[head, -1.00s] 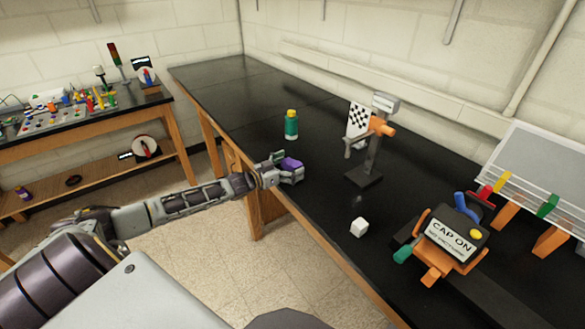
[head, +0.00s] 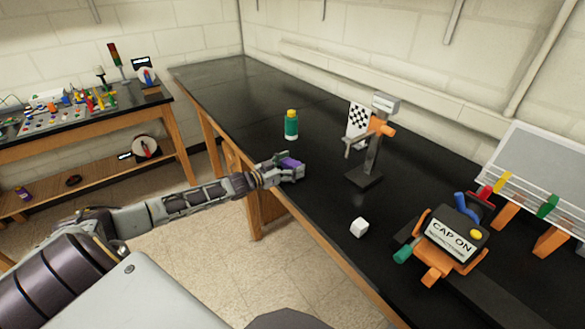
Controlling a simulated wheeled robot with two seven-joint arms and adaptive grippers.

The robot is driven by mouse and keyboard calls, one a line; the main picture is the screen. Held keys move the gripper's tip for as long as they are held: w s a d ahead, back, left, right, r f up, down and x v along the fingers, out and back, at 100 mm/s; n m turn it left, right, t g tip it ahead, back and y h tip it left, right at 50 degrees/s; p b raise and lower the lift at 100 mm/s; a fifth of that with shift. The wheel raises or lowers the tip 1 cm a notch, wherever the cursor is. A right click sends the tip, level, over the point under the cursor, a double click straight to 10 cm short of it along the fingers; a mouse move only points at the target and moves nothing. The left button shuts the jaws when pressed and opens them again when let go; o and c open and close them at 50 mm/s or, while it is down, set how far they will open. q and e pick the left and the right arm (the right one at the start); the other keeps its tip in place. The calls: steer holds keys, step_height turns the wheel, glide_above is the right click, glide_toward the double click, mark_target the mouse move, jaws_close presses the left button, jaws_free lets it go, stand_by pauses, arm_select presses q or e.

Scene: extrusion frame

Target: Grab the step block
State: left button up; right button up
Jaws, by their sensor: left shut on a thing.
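The purple step block (head: 291,162) is at the tip of my left gripper (head: 288,168), over the near edge of the black bench. My left gripper is shut on it, and its fingers hide part of the block. I cannot tell whether the block still touches the bench top. My right gripper is not in view.
Bare bench lies behind the bottle.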

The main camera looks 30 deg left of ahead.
mark_target(292, 162)
arm_select(q)
steer(key=shift+r, duration=0.1)
steer(key=shift+r, duration=4.9)
